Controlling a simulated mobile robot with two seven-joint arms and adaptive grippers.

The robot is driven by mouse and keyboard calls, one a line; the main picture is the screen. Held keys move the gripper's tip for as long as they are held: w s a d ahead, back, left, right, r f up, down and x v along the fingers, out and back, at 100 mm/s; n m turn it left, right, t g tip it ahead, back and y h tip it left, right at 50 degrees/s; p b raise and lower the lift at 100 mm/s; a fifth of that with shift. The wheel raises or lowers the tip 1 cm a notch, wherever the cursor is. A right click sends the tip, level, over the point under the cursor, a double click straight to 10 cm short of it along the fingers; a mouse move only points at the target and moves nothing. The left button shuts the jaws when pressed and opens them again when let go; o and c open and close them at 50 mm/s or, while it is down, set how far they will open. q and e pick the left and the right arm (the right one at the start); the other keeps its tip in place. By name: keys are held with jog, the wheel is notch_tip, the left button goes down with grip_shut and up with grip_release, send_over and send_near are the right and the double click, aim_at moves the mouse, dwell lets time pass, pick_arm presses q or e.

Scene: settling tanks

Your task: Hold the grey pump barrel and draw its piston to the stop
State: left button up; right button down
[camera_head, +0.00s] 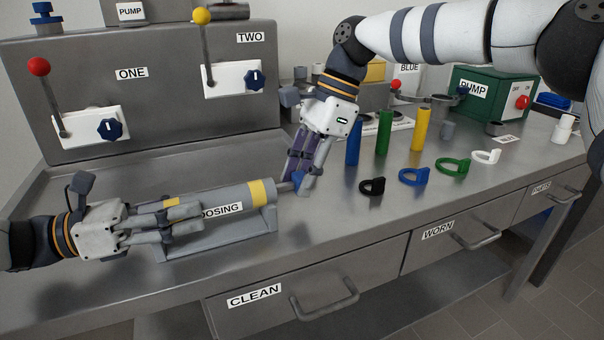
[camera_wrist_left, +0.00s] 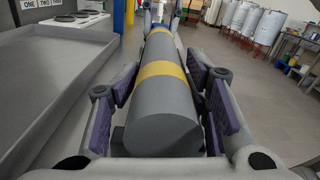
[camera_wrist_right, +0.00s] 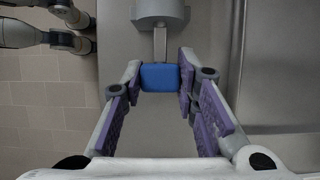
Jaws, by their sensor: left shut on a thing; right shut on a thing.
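The grey pump barrel (camera_head: 236,197) with yellow bands and a DOSING label lies in a grey cradle (camera_head: 232,245) on the steel bench. My left gripper (camera_head: 165,222) is shut around the barrel's left end, and the barrel lies between its fingers in the left wrist view (camera_wrist_left: 162,105). The piston rod (camera_head: 286,186) comes out of the barrel's right end and carries a blue handle (camera_head: 299,181). My right gripper (camera_head: 303,177) is shut on this blue handle, which sits between its fingertips in the right wrist view (camera_wrist_right: 160,77). A short length of rod shows between handle and barrel.
Blue (camera_head: 353,143), green (camera_head: 384,132) and yellow (camera_head: 421,129) cylinders stand to the right. Black (camera_head: 372,187), blue (camera_head: 413,177), green (camera_head: 453,167) and white (camera_head: 486,156) rings lie before them. A grey panel (camera_head: 150,60) with levers stands behind. Bare bench lies right of the handle.

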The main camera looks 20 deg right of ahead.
jog(key=d, duration=0.7)
jog(key=shift+w+d, duration=0.1)
jog(key=shift+d, duration=0.15)
jog(key=c, duration=1.2)
grip_release()
jog(key=shift+c, duration=0.2)
jog(key=shift+a, duration=0.1)
jog(key=shift+r, duration=0.2)
pick_arm(q)
grip_shut()
pick_arm(e)
jog(key=v, duration=1.1)
jog(key=shift+r, duration=0.35)
